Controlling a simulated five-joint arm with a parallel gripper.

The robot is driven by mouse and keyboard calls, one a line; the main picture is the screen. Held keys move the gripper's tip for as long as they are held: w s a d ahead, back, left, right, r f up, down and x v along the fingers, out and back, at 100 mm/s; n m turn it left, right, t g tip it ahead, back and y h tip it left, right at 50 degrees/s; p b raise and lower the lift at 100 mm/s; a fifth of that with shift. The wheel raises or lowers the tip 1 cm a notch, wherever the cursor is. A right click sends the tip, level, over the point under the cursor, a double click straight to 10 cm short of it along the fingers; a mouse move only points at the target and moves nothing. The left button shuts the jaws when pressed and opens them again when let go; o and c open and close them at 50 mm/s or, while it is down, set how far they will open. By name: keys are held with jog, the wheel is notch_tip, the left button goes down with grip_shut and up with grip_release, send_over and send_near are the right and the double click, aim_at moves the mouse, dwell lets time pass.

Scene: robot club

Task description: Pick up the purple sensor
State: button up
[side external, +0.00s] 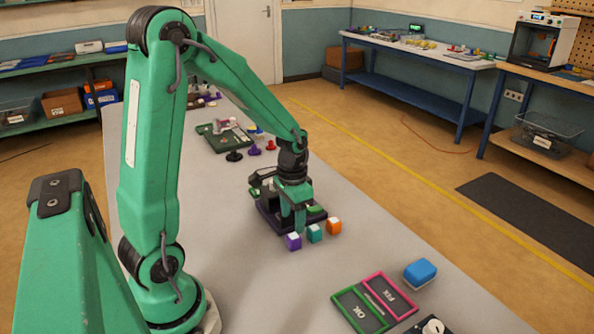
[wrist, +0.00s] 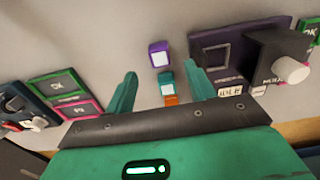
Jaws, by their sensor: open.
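The purple sensor is a small purple cube with a white top (side external: 293,242), standing on the grey table at the left end of a short row. In the wrist view, the purple sensor (wrist: 160,54) lies just beyond my fingertips, roughly in line with the gap between them. A teal cube (side external: 315,233) and an orange cube (side external: 333,226) stand beside it. In the wrist view, the teal cube (wrist: 167,85) and part of the orange cube (wrist: 171,99) show between my fingers. My gripper (wrist: 160,71) is open and empty, pointing down above the row in the side view (side external: 299,222).
A dark purple fixture with a black device (wrist: 220,50) stands close beside the cubes. A green-rimmed OK tray (side external: 347,304) and a pink-rimmed FIX tray (side external: 408,309) lie towards the front. A blue block (side external: 420,271) sits near them. Table between cubes and trays is clear.

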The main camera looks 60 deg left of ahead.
aim_at(294, 236)
jog(key=shift+f, duration=0.9)
jog(key=shift+w+f, duration=0.1)
jog(key=shift+f, duration=2.5)
jog(key=c, duration=1)
jog(key=shift+r, duration=0.15)
jog(key=shift+c, duration=0.2)
